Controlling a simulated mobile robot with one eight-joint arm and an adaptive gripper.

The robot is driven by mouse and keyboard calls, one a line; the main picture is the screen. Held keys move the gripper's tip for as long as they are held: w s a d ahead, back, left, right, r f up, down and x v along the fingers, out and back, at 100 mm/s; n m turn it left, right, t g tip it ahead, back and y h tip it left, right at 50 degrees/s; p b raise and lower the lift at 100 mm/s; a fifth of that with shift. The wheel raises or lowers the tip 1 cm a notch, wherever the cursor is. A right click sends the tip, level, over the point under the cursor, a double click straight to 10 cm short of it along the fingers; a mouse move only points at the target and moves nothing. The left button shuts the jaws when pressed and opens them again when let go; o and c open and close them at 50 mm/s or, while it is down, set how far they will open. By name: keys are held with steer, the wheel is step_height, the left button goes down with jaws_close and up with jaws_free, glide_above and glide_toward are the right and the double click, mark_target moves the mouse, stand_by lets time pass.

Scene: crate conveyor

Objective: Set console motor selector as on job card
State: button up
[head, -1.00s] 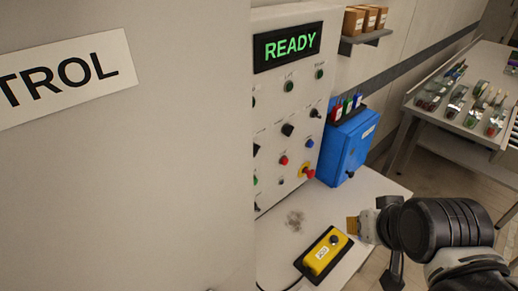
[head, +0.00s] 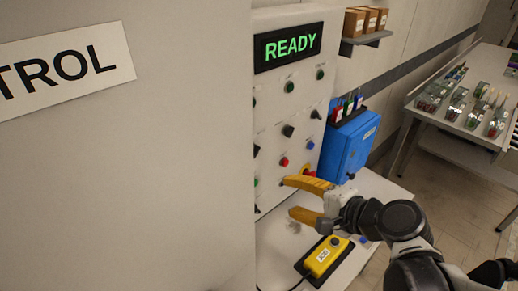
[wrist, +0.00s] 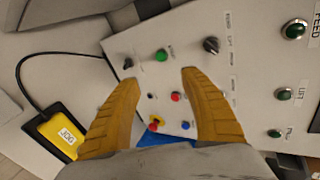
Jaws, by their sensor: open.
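The console (head: 284,95) is a pale panel with lamps, buttons and black selector knobs; its display (head: 287,46) reads READY. One black knob (head: 288,131) sits mid-panel. In the wrist view, a larger black knob (wrist: 211,44) lies beyond the right fingertip and a smaller one (wrist: 128,63) by the left fingertip. The labels are too small for me to tell which is the motor selector. My gripper (head: 288,197) is open and empty, its yellow fingers pointing at the panel's lower part; it also shows in the wrist view (wrist: 157,76). I make out no readable job card.
A yellow JOG box (head: 324,256) with a cable lies on the ledge below my gripper. A red emergency button (wrist: 155,124) shows between the fingers. A blue box (head: 347,146) stands right of the console. A parts table (head: 455,124) is at the far right.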

mark_target(258, 153)
steer(key=w+a+r+m+t+y, duration=0.1)
steer(key=w+a+m, duration=0.1)
steer(key=w+a, duration=0.1)
steer(key=w+a+r+m+t+y, duration=0.1)
steer(key=w+a+r+m, duration=0.1)
steer(key=w+a+m, duration=0.1)
steer(key=w+a+r+m+t+y, duration=0.1)
steer(key=w+a+m+y, duration=0.1)
steer(key=w+a+m, duration=0.1)
steer(key=shift+w+r+t, duration=0.25)
steer(key=shift+w+t, duration=0.05)
steer(key=shift+w, duration=0.05)
jaws_close()
